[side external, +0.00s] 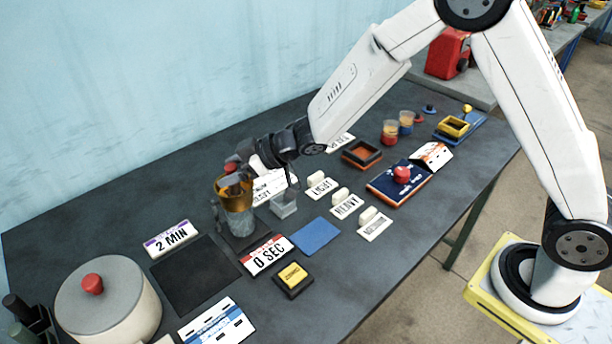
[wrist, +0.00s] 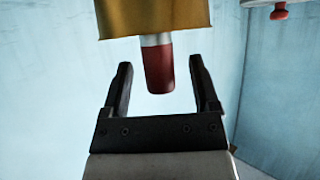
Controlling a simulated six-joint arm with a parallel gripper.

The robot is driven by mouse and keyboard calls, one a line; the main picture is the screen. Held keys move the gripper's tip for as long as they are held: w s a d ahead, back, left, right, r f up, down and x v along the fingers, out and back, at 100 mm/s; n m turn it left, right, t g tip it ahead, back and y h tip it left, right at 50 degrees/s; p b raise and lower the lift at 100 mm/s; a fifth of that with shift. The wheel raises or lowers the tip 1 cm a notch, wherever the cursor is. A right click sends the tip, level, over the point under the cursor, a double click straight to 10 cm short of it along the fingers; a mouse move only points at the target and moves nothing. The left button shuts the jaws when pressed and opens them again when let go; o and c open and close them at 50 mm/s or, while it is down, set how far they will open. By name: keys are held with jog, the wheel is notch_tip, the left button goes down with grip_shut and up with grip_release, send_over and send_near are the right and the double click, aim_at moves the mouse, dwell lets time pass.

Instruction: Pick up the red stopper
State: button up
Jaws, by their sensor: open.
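The red stopper (wrist: 159,72) is a dark red rounded plug with a pale grey collar. In the wrist view it shows between the two fingers of my gripper (wrist: 160,66), with a gap on each side. Its pale end meets a gold funnel-like rim (wrist: 155,14). In the side external view the red stopper (side external: 232,167) shows just above the gold-topped clear vessel (side external: 238,218). My gripper (side external: 236,178) is open at the vessel's top and partly hides it. How deep the stopper sits between the fingers is hard to tell.
A pot (side external: 125,305) with a red-knobbed lid stands at the front left. A black mat (side external: 195,275) and a blue pad (side external: 315,235) lie flat nearby. A red button (side external: 403,175) is further right.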

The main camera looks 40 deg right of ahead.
jog(key=shift+x, duration=1)
grip_shut()
